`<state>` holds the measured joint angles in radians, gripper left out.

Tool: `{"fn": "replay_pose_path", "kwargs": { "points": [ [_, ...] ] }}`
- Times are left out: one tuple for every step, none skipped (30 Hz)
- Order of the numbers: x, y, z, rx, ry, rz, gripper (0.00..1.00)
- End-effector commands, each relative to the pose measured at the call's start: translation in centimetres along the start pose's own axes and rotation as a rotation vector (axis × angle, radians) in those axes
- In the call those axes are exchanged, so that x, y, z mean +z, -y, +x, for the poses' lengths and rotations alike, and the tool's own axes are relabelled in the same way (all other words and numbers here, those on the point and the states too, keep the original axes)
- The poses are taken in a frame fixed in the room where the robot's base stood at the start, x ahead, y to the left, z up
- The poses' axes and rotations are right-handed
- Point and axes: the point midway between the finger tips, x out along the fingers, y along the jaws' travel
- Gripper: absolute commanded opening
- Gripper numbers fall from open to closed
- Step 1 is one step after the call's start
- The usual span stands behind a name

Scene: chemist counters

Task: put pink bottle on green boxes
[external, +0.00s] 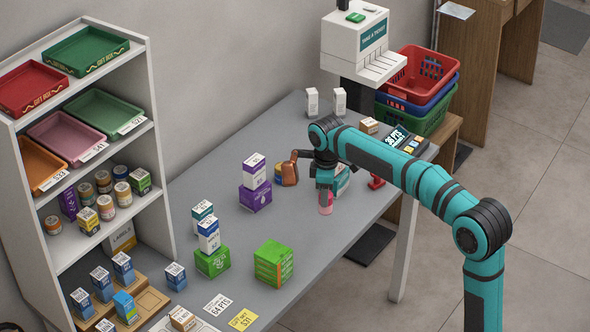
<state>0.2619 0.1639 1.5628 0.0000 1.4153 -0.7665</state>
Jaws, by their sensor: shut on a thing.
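The pink bottle (326,203) is below my gripper (325,190), which is shut on it and points down over the right part of the grey table. The gripper hides the bottle's upper part. I cannot tell whether the bottle touches the tabletop. A stack of green boxes (273,265) with orange stripes stands at the front of the table, lower left of the gripper, and its top is bare. Another green box (212,262) stands left of it, with a white and blue box (209,236) on top.
A purple box (255,197) bearing a white and purple box (254,171) stands left of my gripper. A brown object (289,172) is close beside it. A red item (376,181) lies to its right. Bare grey table (315,240) lies between bottle and green stack.

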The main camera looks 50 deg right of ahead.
Motion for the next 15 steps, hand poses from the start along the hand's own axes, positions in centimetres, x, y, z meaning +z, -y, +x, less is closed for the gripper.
{"fn": "replay_pose_path", "kwargs": {
  "points": [
    [-0.1,0.1,-0.1,0.0,0.0,-0.001,0.15],
    [-0.3,0.3,-0.2,0.0,0.0,-0.001,0.15],
    [-0.6,0.6,-0.4,0.0,-0.001,-0.001,0.15],
    [-1.0,0.9,-0.6,0.001,-0.001,0.0,0.15],
    [-1.4,1.4,-0.9,0.001,-0.001,-0.001,0.15],
    [-2.0,2.0,-1.3,0.002,-0.002,-0.001,0.15],
    [-2.6,2.6,-1.7,0.002,-0.002,0.0,0.15],
    [-3.2,3.3,-2.1,0.002,-0.002,0.0,0.15],
    [-4.0,4.2,-2.7,0.002,-0.002,0.002,0.15],
    [-4.7,5.1,-3.2,0.002,-0.003,0.002,0.15],
    [-5.3,5.9,-3.6,0.002,-0.003,0.005,0.15],
    [-6.2,7.0,-4.3,0.002,-0.002,0.005,0.15],
    [-6.8,7.9,-4.8,0.002,-0.002,0.008,0.15],
    [-7.4,8.8,-5.3,0.002,-0.003,0.009,0.15],
    [-8.1,9.9,-5.9,0.002,-0.002,0.011,0.15]
  ]
}}
